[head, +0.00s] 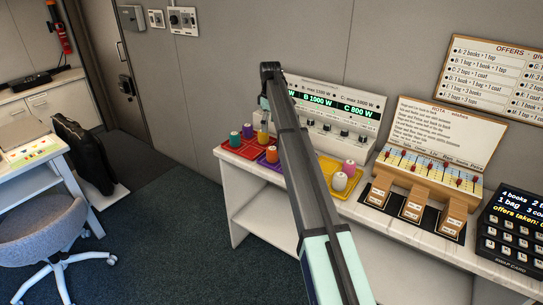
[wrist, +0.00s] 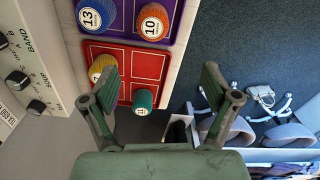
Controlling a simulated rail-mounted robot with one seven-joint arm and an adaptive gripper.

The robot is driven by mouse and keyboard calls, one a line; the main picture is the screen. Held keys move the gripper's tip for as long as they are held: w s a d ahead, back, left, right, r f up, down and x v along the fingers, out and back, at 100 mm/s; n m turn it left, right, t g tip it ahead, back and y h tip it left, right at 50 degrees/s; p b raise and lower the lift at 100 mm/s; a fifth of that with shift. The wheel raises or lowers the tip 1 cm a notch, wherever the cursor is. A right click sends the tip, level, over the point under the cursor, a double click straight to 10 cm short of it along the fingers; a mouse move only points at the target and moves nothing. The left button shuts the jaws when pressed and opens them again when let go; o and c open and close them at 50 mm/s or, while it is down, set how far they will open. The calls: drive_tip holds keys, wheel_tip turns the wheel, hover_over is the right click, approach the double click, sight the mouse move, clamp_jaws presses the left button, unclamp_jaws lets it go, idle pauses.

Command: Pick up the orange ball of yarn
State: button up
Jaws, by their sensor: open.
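The orange ball of yarn (wrist: 152,22), with a white cap marked 10, sits in the purple tray (wrist: 178,10) at the top of the wrist view. In the head view the orange ball (head: 271,155) stands left of my arm, at the front of the tray row. My gripper (wrist: 160,88) is open and empty, its two fingers spread wide. The orange ball lies beyond the fingertips, not between them. In the head view most of my gripper is hidden behind or merged with my arm.
A blue ball (wrist: 90,17) stands beside the orange one. A yellow ball (wrist: 101,68) and a teal ball (wrist: 143,101) sit in the red tray (wrist: 130,65), nearer my fingers. A panel with knobs (wrist: 18,80) borders the trays; open floor (wrist: 235,50) lies opposite.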

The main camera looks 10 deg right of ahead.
sight(273, 149)
drive_tip(key=f+p, duration=0.1)
drive_tip(key=f, duration=0.2)
drive_tip(key=d+f+p, duration=0.1)
drive_tip(key=f, duration=0.3)
drive_tip(key=f+p, duration=0.1)
drive_tip(key=f, duration=0.2)
drive_tip(key=shift+w+d+f, duration=0.15)
drive_tip(key=shift+d+f, duration=0.05)
drive_tip(key=shift+f, duration=0.1)
drive_tip(key=shift+w+a+f+p, duration=0.1)
drive_tip(key=shift+f+p, duration=1)
drive_tip(key=shift+f, duration=1.55)
drive_tip(key=c, duration=1.2)
